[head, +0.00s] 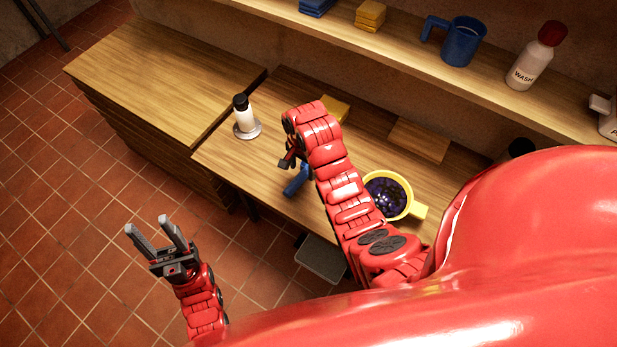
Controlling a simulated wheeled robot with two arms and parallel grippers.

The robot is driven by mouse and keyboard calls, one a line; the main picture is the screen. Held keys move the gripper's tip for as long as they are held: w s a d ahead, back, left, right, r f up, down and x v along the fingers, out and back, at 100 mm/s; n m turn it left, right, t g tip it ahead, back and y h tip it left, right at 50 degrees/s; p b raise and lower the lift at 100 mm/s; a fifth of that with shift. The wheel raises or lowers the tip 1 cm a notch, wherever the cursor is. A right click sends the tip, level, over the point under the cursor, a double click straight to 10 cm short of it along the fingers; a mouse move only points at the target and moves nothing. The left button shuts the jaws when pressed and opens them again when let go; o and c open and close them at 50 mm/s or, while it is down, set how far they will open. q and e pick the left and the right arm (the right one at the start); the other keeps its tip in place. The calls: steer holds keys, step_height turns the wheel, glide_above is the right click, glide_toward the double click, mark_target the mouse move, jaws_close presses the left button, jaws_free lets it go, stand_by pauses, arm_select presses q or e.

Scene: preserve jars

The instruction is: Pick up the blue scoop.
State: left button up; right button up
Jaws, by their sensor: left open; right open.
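The blue scoop (296,181) lies on the wooden counter near its front edge; only a short blue part shows, and my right arm covers the rest. My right gripper (287,161) is just above and beside this blue part, mostly hidden by its own wrist, open. I cannot tell whether it touches the scoop. My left gripper (158,233) is open and empty, over the tiled floor in front of the counter, well away from the scoop.
A yellow pan of dark berries (386,194) stands right of my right arm. A white jar with a black lid (243,113) stands on a small round plate at left. A yellow block (335,107) and wooden board (420,138) lie behind. The shelf holds a blue jug (461,42) and wash bottle (535,58).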

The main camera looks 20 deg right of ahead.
mark_target(302, 175)
steer(key=shift+f+b, duration=0.4)
steer(key=shift+f, duration=0.35)
steer(key=shift+w+f+b, duration=0.1)
steer(key=shift+f+b, duration=0.4)
steer(key=shift+f, duration=0.1)
steer(key=shift+r+p, duration=0.1)
steer(key=shift+p, duration=0.75)
step_height(302, 175, down, 2)
steer(key=shift+f+p, duration=0.1)
steer(key=shift+p, duration=0.45)
steer(key=shift+f, duration=0.3)
steer(key=shift+w+f, duration=0.1)
steer(key=shift+f, duration=0.15)
jaws_close()
